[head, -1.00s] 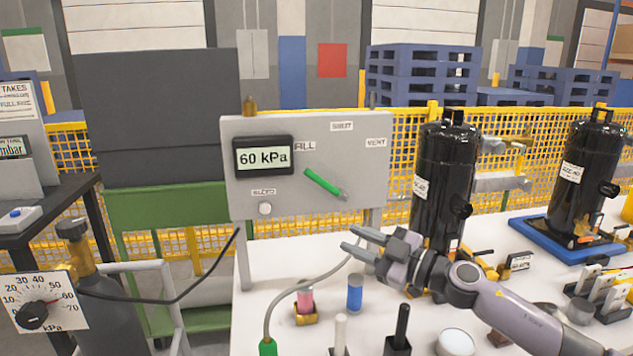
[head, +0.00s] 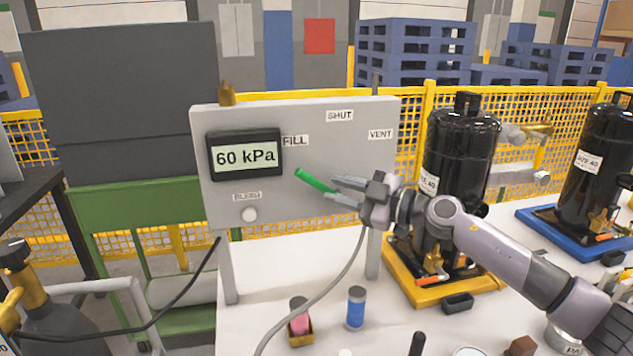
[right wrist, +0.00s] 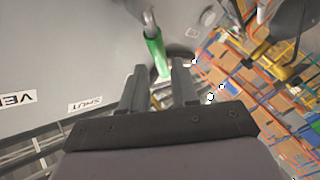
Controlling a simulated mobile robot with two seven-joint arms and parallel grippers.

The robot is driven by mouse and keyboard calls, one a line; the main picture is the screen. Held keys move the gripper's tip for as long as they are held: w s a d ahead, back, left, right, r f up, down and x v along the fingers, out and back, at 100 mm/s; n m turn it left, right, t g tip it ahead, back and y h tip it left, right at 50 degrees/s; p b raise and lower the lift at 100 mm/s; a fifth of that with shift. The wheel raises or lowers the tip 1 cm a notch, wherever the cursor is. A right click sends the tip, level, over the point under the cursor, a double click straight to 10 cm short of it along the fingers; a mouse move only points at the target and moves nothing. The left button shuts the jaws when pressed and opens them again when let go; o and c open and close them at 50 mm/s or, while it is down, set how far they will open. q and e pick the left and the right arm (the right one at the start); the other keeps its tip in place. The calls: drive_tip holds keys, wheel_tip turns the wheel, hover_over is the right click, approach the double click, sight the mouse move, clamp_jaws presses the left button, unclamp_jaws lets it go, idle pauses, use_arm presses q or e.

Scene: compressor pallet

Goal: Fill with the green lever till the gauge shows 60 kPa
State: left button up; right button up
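The green lever (head: 315,181) is on the front of the grey panel (head: 345,150), slanting from upper left to lower right, below and right of the FILL label (head: 295,141). The digital gauge (head: 245,155) reads 60 kPa. My right gripper (head: 334,188) is at the lever's lower right end, with its fingers apart. In the right wrist view the green grip (right wrist: 155,50) lies ahead, its near end between the open fingertips (right wrist: 159,68). Contact with either finger cannot be told. My left gripper is not in view.
The panel also carries SHUT (head: 340,116) and VENT (head: 381,134) labels and a white button (head: 249,214). A black compressor (head: 462,150) on a yellow tray stands right of the panel, near my right arm. A blue cylinder (head: 356,308) stands on the white table below.

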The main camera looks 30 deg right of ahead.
sight(322, 186)
drive_tip(key=shift+x, duration=2.7)
clamp_jaws()
